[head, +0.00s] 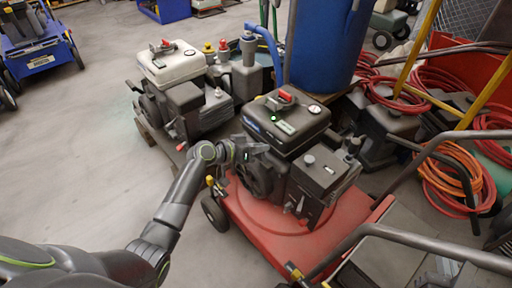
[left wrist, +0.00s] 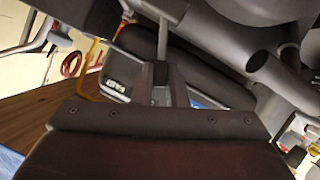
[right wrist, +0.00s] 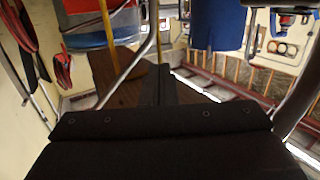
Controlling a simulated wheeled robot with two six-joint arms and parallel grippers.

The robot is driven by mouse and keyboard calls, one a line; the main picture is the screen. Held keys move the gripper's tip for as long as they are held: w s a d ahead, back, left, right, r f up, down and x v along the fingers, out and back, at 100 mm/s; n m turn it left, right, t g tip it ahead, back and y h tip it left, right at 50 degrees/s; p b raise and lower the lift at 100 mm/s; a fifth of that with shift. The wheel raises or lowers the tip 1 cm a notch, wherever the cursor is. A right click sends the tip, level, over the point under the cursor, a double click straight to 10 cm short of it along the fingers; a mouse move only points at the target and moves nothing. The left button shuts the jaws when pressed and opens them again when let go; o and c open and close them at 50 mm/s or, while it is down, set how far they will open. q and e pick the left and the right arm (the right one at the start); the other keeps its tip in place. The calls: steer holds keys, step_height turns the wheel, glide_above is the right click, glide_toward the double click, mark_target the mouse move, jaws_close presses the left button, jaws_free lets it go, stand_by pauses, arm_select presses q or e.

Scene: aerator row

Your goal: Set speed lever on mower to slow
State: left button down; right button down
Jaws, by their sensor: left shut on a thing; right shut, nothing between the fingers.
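The red mower (head: 290,222) stands in the middle of the head view with a dark engine (head: 285,122) on its deck. My left gripper (head: 247,153) reaches the engine's near left side. In the left wrist view my left gripper (left wrist: 163,78) is shut on the end of a thin grey speed lever (left wrist: 163,38). A label (left wrist: 118,84) that seems to read FAST, upside down, shows just left of the fingers. The lever is hidden in the head view, and its exact setting cannot be told. My right gripper (right wrist: 160,88) is shut and empty, and is outside the head view.
A second engine with a pale top (head: 172,65) stands behind left. A blue barrel (head: 325,45), coiled red hoses (head: 440,80) and an orange hose coil (head: 455,178) stand behind and right. The mower's handle bar (head: 430,238) crosses the lower right.

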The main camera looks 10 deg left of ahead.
arm_select(q)
steer(key=shift+w+r, duration=0.1)
steer(key=c, duration=1.4)
jaws_free()
steer(key=shift+c, duration=0.2)
steer(key=shift+a, duration=0.1)
arm_select(e)
steer(key=shift+f, duration=0.1)
